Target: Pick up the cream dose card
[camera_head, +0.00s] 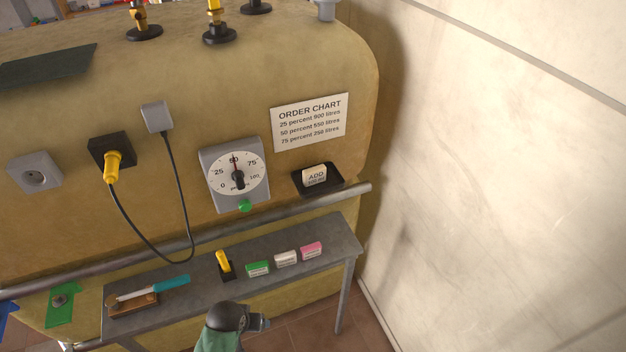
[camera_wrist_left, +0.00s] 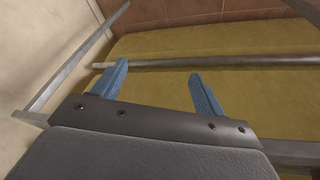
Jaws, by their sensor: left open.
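A small cream card (camera_head: 316,176) marked ADD rests in a black holder (camera_head: 318,187) on the tank front, right of the dial. Another whitish card (camera_head: 286,258) stands on the grey shelf (camera_head: 310,239), between a green card (camera_head: 257,269) and a pink card (camera_head: 311,249). I cannot tell for certain which pale card is the dose card. My left gripper's blue fingers are spread and empty in the left wrist view (camera_wrist_left: 158,70). No card shows there. A dark arm joint of mine is below the shelf in the head view; its fingers are not clear. My right gripper is not seen.
A metal rail (camera_head: 290,210) runs above the shelf. A wall (camera_head: 490,180) closes the right side.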

